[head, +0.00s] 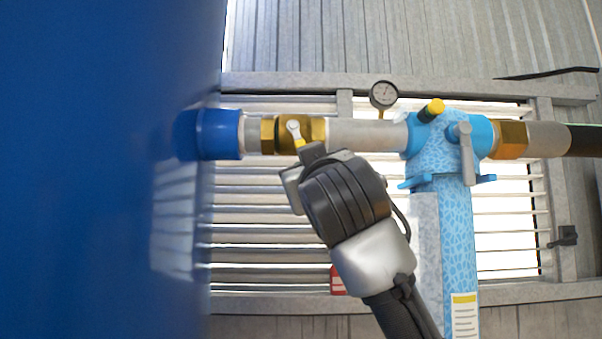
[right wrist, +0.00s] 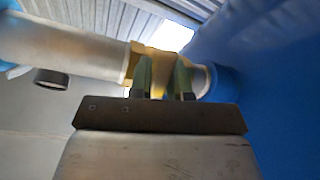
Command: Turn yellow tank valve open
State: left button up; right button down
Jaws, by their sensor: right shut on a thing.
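The brass tank valve (head: 316,134) sits in the horizontal pipe beside the blue tank; it also shows in the right wrist view (right wrist: 160,62). Its small lever (head: 293,127) has a light metal pivot and a yellow handle (head: 300,143). The lever points down and slightly right from the pivot, across the pipe. My right gripper (head: 304,152) reaches up from below. In the right wrist view its two greenish fingers (right wrist: 163,77) are shut on the yellow handle, which shows between them. The gripper hides the handle's lower end. My left gripper is not in view.
The big blue tank (head: 90,170) fills the left side, close to my right gripper. A pressure gauge (head: 384,94) stands on the grey pipe (head: 366,135). A light-blue filter (head: 437,150) with a grey lever (head: 466,153) stands right. A louvred wall (head: 250,240) lies behind.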

jog(key=shift+d+r+n+g+y, duration=0.25)
jog(key=shift+d+n+y, duration=0.15)
jog(key=shift+n, duration=0.55)
jog(key=shift+d+r+n+g+y, duration=0.3)
jog(key=shift+d+n, duration=0.15)
jog(key=shift+n, duration=0.5)
jog(key=c, duration=1.1)
grip_release()
jog(key=shift+o, duration=0.2)
jog(key=b+v, duration=0.6)
jog(key=v, duration=0.5)
